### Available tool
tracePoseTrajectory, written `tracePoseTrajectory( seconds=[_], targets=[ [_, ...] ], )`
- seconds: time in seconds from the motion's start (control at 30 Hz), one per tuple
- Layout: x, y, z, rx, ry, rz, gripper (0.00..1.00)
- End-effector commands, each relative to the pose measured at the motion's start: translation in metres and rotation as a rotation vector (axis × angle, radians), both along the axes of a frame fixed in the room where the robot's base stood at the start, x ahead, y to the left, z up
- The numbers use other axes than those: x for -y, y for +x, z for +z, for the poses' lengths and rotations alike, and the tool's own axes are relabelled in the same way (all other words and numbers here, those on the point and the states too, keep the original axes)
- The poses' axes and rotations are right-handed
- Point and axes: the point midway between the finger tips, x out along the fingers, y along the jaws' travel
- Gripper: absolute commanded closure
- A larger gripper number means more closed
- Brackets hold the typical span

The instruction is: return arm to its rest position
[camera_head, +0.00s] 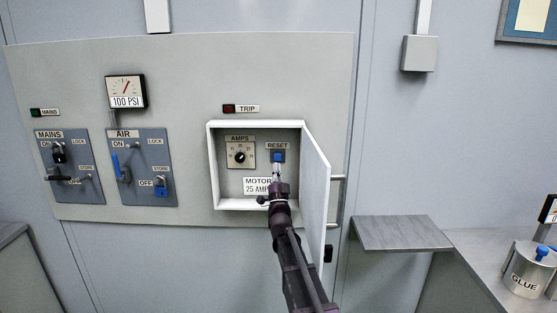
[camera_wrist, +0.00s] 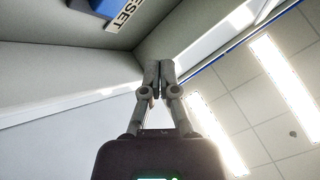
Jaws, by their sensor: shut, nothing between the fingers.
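My gripper (camera_head: 277,173) is shut and empty. In the head view it reaches into the open motor box (camera_head: 212,165), just below the blue RESET button (camera_head: 277,156). I cannot tell whether the fingertips touch the button there. In the wrist view the gripper fingers (camera_wrist: 159,66) are together with nothing between them. The blue button (camera_wrist: 108,7) and part of its RESET label show at the top left of that view, apart from the fingertips. My arm extends down from the box toward the bottom of the head view.
The box's white door (camera_head: 315,190) stands open close to the right of my arm. A grey shelf (camera_head: 402,233) juts out at the right, with a GLUE can (camera_head: 526,270) beyond it. MAINS (camera_head: 70,167) and AIR (camera_head: 142,166) panels are at the left.

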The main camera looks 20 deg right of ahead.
Motion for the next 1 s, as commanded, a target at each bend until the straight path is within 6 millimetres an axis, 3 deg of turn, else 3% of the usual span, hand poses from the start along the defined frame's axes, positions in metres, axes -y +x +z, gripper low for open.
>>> tracePoseTrajectory(
  seconds=[0.27, 0.47, 0.77, 1.0],
  targets=[
    [-0.001, 0.001, -0.002, -0.022, -0.002, 0.000, 1.00],
    [-0.008, 0.004, -0.015, -0.144, -0.012, 0.001, 1.00],
    [-0.028, 0.004, -0.062, -0.500, -0.059, 0.012, 1.00],
    [-0.046, -0.012, -0.110, -0.808, -0.116, 0.034, 1.00]
  ],
)
